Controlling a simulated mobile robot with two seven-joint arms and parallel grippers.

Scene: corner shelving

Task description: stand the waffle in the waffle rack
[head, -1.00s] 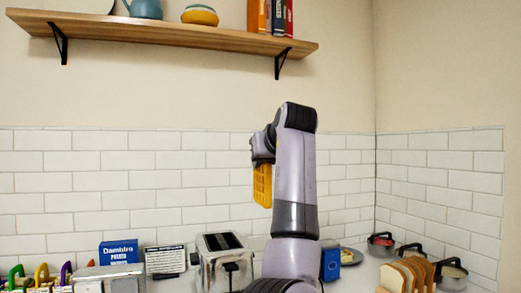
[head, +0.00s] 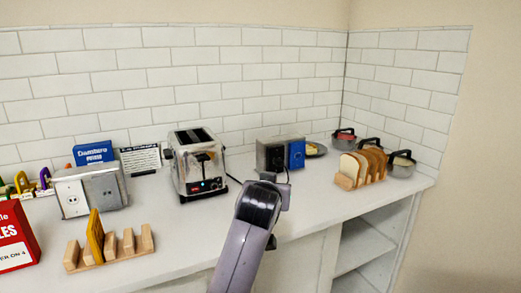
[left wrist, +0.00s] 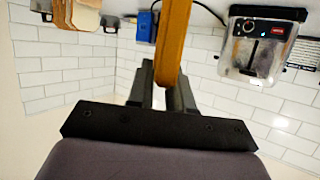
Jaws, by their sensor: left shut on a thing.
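My left gripper (head: 272,180) is above the counter's front part, in front of the grey box and right of the toaster. In the left wrist view, the left gripper (left wrist: 166,85) is shut on the waffle (left wrist: 174,40), a golden-brown slab seen edge-on. The held waffle is hidden behind the gripper in the head view. A wooden rack (head: 136,252) with upright dividers stands at the counter's front left. One yellow-brown slab (head: 95,236) stands in its left part; the dividers to the right hold nothing visible. My right gripper is not in view.
A toaster (head: 200,165) stands behind, between rack and gripper. A grey outlet box (head: 90,190) and a red box (head: 15,238) are near the rack. A bread rack (head: 344,181) with several slices and some pots (head: 402,164) are at right. Counter right of the wooden rack is clear.

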